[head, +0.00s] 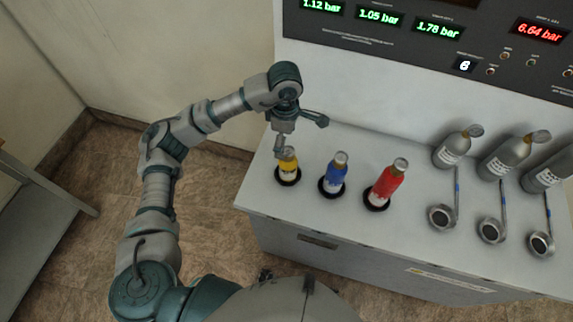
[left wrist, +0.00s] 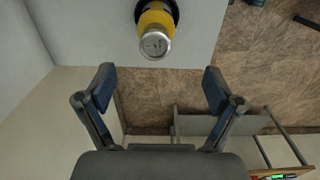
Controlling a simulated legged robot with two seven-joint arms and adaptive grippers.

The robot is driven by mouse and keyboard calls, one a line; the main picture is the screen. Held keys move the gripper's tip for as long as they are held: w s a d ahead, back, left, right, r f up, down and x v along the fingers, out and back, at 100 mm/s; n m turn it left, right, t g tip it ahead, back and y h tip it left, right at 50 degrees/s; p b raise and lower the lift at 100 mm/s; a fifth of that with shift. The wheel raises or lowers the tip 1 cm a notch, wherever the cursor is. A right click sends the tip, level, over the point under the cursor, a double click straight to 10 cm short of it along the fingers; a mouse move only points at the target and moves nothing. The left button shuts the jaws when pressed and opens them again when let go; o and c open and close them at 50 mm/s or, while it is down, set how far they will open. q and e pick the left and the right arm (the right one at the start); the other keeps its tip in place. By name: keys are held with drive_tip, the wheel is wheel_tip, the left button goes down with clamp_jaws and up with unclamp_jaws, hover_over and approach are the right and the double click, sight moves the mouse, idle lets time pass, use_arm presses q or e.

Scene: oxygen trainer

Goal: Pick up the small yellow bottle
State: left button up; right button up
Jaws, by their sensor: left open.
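The small yellow bottle (head: 289,169) stands upright on a black round base at the left end of the white bench top. It has a grey cap and a pale label. In the left wrist view the yellow bottle (left wrist: 156,32) shows at the top centre, cap toward the camera. My left gripper (head: 299,137) is open and hangs just above and behind the bottle. In the left wrist view its open fingers (left wrist: 160,92) are apart with nothing between them, and the bottle lies beyond them. My right gripper is not in view.
A blue bottle (head: 334,175) and a red bottle (head: 387,182) stand to the right of the yellow one. Several grey bottles (head: 451,149) and round dark-centred fittings (head: 441,217) are further right. A panel with pressure readouts (head: 437,37) rises behind the bench (head: 300,212).

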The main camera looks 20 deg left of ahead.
sight(289, 152)
use_arm(q)
drive_tip(key=f, duration=0.2)
drive_tip(key=d+f, duration=0.1)
drive_tip(key=f, duration=0.1)
drive_tip(key=shift+w+f, duration=0.1)
drive_tip(key=shift+f, duration=0.7)
drive_tip(key=f, duration=0.3)
drive_tip(key=f+p, duration=0.1)
drive_tip(key=f, duration=0.1)
drive_tip(key=shift+w+a, duration=0.3)
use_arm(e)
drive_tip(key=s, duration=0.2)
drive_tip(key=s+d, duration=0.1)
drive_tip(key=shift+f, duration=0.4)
use_arm(q)
drive_tip(key=shift+d+r, duration=0.1)
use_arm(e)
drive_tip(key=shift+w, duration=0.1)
use_arm(q)
drive_tip(key=shift+d, duration=0.15)
drive_tip(key=c, duration=1.2)
clamp_jaws()
